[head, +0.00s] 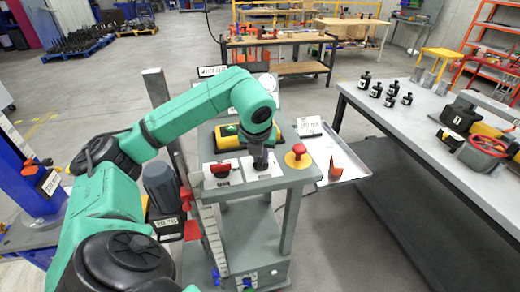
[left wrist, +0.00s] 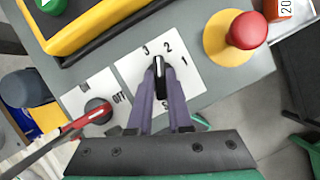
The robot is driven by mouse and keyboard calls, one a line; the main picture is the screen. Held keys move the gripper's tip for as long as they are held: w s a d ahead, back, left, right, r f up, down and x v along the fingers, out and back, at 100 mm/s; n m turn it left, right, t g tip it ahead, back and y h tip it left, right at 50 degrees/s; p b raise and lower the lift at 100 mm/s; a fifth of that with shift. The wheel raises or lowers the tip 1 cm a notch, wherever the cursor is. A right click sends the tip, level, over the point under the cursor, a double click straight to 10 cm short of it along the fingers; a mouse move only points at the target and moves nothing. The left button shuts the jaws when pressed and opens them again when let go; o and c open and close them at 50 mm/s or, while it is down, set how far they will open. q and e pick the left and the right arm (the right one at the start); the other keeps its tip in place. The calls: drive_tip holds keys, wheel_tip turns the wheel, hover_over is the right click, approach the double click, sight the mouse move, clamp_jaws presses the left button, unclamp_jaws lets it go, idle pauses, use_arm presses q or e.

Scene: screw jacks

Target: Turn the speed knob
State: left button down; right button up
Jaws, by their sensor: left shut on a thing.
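The speed knob (left wrist: 161,83) is black with a white pointer line and sits on a white plate (left wrist: 128,74) marked 3, 2 and 1. Its pointer faces the gap between 3 and 2, nearer the 2. My left gripper (left wrist: 161,92) is shut on the knob, with one purple-grey finger on each side. In the head view my left gripper (head: 260,164) reaches down onto the grey machine's top panel and hides most of the knob. My right gripper is in neither view.
Left of the knob is a red-handled ON/OFF switch (left wrist: 82,122). Right is a red mushroom button (left wrist: 247,30) on a yellow base. A yellow box with a green button (head: 231,129) stands behind. A grey workbench (head: 440,158) is at right.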

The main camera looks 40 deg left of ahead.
sight(263, 168)
use_arm(q)
drive_tip(key=n, duration=0.2)
drive_tip(key=n+g+y+p, duration=0.1)
drive_tip(key=n, duration=0.1)
drive_tip(key=shift+w+r+n+y, duration=0.2)
drive_tip(key=shift+n+y, duration=0.1)
drive_tip(key=shift+n, duration=0.1)
idle(0.4)
drive_tip(key=c, duration=0.8)
unclamp_jaws()
drive_tip(key=shift+s+d+f, duration=0.1)
drive_tip(key=shift+c, duration=0.2)
drive_tip(key=v, duration=0.2)
drive_tip(key=shift+d+r, duration=0.15)
drive_tip(key=shift+r, duration=0.25)
drive_tip(key=p+v, duration=0.7)
drive_tip(key=v, duration=0.4)
drive_tip(key=shift+r+p, duration=0.35)
